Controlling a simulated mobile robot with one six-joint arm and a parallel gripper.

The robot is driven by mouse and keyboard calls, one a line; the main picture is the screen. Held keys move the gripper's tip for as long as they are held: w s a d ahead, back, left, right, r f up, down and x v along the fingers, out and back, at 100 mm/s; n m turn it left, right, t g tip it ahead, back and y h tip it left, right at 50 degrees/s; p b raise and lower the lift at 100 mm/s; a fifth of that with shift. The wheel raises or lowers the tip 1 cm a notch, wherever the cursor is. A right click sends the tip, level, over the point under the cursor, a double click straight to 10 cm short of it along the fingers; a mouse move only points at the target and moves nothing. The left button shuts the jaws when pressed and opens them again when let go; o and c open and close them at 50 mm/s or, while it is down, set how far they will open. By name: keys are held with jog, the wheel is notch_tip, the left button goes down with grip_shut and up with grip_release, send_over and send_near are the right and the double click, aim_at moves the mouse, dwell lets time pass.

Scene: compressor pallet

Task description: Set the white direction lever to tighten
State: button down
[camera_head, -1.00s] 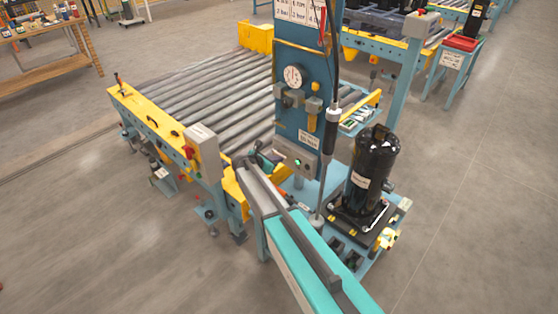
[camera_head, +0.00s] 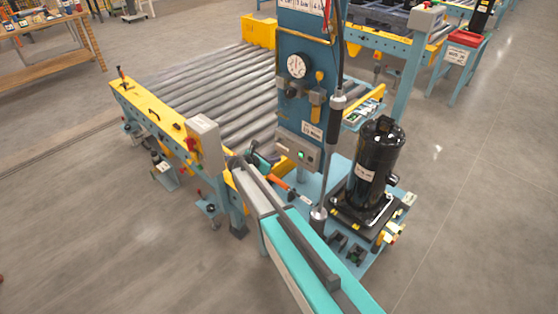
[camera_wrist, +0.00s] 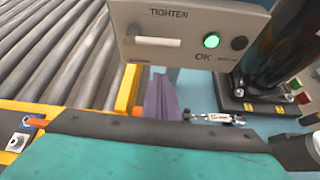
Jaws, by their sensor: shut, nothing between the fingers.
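The white direction lever (camera_wrist: 165,41) lies level across the left part of the grey control panel (camera_wrist: 225,22) in the wrist view. The word TIGHTEN is printed above it, and a small blurred label is below. A lit green lamp (camera_wrist: 211,41) and a dark round button (camera_wrist: 239,43) are to its right. The panel also shows in the head view (camera_head: 291,147), on the blue column. My gripper (camera_wrist: 162,97) appears below the panel and lever, apparently apart from them. It looks shut and empty. In the head view it is mostly hidden near the panel's lower left.
A black compressor (camera_head: 376,165) stands right of the blue column (camera_head: 300,30). A roller conveyor (camera_head: 210,95) runs behind left. A grey switch box (camera_head: 203,135) stands near my arm. An orange-handled tool (camera_head: 279,183) lies below the panel. A dark rod tool (camera_head: 327,150) hangs in front.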

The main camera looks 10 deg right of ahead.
jog(key=b+v, duration=0.1)
jog(key=v, duration=0.6)
jog(key=shift+b, duration=0.4)
jog(key=shift+a, duration=0.1)
jog(key=s+d+f+m+g+y, duration=0.25)
jog(key=s+d+m, duration=0.2)
jog(key=s, duration=0.25)
jog(key=s+d+f+m+g+y, duration=0.1)
jog(key=s+d+f+m+g, duration=0.1)
jog(key=s+d+f+m, duration=0.35)
jog(key=s+a+m+g+y, duration=0.3)
jog(key=s+m+y, duration=0.3)
jog(key=s+m, duration=1.05)
jog(key=s+f+g, duration=0.2)
jog(key=s+f, duration=0.4)
jog(key=s, duration=0.3)
jog(key=s+f+n+g, duration=0.1)
jog(key=s+f+g, duration=0.1)
jog(key=s+f, duration=0.4)
jog(key=s+f+n+g, duration=0.1)
jog(key=s+f, duration=0.5)
jog(key=s, duration=0.8)
jog(key=shift+f+g, duration=0.3)
jog(key=shift+g, duration=0.15)
